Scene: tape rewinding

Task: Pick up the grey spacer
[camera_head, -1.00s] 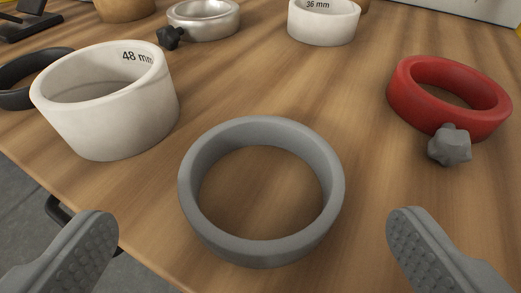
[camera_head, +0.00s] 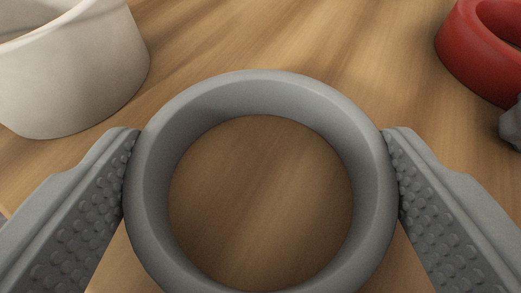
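The grey spacer (camera_head: 260,92) is a plain ring in the lower middle of the view, its hole facing up with wood showing through. My gripper (camera_head: 262,165) has one finger on each side of it. The left finger pad meets the ring's left outer wall and the right finger pad meets its right outer wall, with no clear gap at either side. The ring's near edge is cut off by the bottom of the picture. I cannot tell whether it rests on the table or is just clear of it.
A white ring (camera_head: 85,75) stands close at the upper left, near my left finger. A red collar (camera_head: 470,62) with a grey knob (camera_head: 513,125) lies at the upper right. The wooden table (camera_head: 290,35) is bare between them, beyond the grey spacer.

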